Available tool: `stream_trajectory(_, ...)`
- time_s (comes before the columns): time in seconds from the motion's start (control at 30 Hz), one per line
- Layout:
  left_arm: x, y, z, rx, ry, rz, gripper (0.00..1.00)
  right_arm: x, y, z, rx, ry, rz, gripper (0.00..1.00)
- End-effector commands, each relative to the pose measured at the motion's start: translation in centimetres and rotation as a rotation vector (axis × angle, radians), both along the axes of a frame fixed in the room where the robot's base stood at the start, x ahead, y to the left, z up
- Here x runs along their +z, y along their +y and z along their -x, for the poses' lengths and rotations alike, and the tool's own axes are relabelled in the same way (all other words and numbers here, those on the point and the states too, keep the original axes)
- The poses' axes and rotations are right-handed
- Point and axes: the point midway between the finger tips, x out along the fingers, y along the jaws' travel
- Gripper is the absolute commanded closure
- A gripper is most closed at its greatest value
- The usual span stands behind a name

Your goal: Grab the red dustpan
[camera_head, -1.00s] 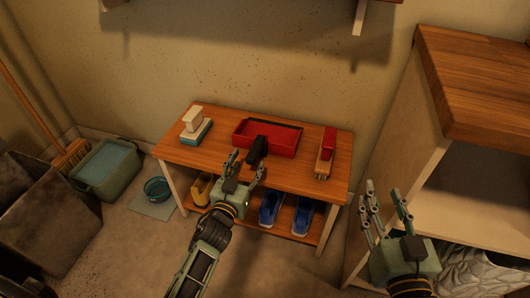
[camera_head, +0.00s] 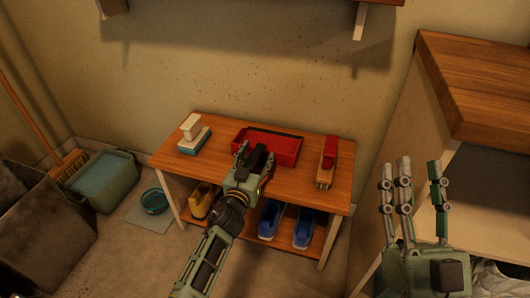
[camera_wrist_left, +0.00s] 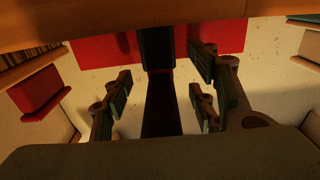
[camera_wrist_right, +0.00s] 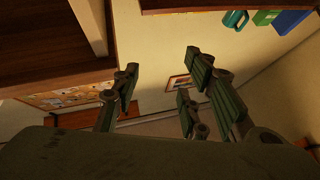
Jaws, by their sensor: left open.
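The red dustpan (camera_head: 285,148) lies on the wooden bench against the wall, its black handle pointing toward me. My left gripper (camera_head: 254,162) is at the handle and covers most of it in the head view. In the left wrist view, the dark handle (camera_wrist_left: 160,100) runs between the spread fingers of my left gripper (camera_wrist_left: 160,82), with the red pan (camera_wrist_left: 100,58) beyond. The fingers stand apart on both sides; I see no grip on it. My right gripper (camera_head: 412,175) is raised at the right, open and empty; its spread fingers also show in the right wrist view (camera_wrist_right: 158,78).
A red brush (camera_head: 329,155) lies on the bench's right and a white-and-teal item (camera_head: 193,135) on its left. Yellow boots (camera_head: 202,199) and blue shoes (camera_head: 287,222) are on the shelf below. A wooden-topped cabinet (camera_head: 485,85) stands close at right.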

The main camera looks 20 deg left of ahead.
Motion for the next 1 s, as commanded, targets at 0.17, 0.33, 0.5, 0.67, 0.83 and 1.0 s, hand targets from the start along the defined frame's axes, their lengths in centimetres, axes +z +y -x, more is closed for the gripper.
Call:
stream_trajectory(0.17,0.0,0.0,-1.0,0.000,0.000,-0.001,0.47,1.2,-0.1,1.0,0.004,-0.077,-0.022,0.60)
stream_trajectory(0.33,0.0,0.0,-1.1,0.000,0.000,-0.001,0.47,1.4,-0.1,1.1,0.004,-0.085,-0.025,0.60)
stream_trajectory(0.5,0.0,0.0,-1.1,0.000,0.000,-0.001,0.54,1.4,-0.1,1.1,0.004,-0.084,-0.025,0.60)
stream_trajectory(0.67,0.0,0.0,-1.1,0.000,0.000,0.000,0.68,1.4,-0.1,1.1,0.004,-0.083,-0.025,0.60)
stream_trajectory(0.83,0.0,0.0,-1.1,0.000,0.000,0.000,0.83,1.3,-0.1,1.1,0.004,-0.084,-0.024,0.60)
stream_trajectory(1.0,0.0,0.0,-1.1,0.000,0.000,0.000,0.98,1.3,-0.1,1.1,0.004,-0.084,-0.024,0.60)
